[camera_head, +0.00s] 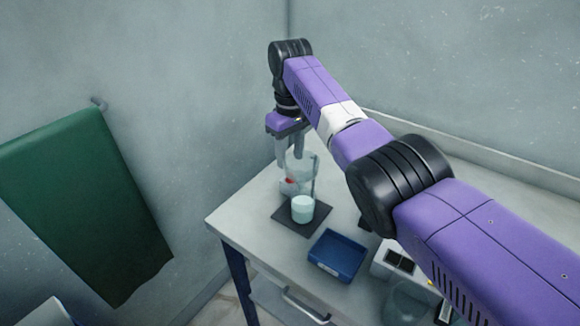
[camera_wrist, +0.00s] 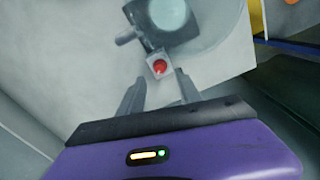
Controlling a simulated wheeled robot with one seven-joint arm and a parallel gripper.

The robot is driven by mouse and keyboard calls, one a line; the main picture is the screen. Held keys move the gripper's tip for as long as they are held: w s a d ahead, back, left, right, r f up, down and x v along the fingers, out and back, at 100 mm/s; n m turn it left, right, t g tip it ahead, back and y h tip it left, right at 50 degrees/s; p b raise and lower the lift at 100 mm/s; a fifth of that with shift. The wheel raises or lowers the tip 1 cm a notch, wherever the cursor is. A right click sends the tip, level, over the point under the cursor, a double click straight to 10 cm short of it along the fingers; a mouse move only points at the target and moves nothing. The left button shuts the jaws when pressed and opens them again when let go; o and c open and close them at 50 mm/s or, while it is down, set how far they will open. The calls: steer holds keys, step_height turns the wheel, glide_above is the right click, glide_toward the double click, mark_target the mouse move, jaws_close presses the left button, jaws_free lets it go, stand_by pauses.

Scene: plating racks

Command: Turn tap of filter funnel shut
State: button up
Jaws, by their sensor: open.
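The filter funnel (camera_head: 303,168) is a clear vessel held above a dark stand base on the bench. Its tap (camera_head: 289,181) shows as a small red spot on the funnel's left side. In the wrist view the red tap (camera_wrist: 159,67) sits on a pale square block, just ahead of and between my fingertips. My gripper (camera_head: 290,160) points down beside the funnel. In the wrist view my gripper (camera_wrist: 160,77) is open, with a finger on each side and nothing held. Contact with the tap cannot be told. A beaker with pale contents (camera_head: 302,209) stands below the funnel.
The dark stand base (camera_head: 285,222) lies near the bench's left end. A blue tray (camera_head: 338,256) and a pale instrument (camera_head: 392,263) stand nearer, with a clear glass vessel (camera_head: 405,303) in front. A green cloth (camera_head: 85,205) hangs on the left wall. Bare bench (camera_head: 240,219) lies left of the base.

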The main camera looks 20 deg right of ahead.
steer(key=shift+r, duration=1.2)
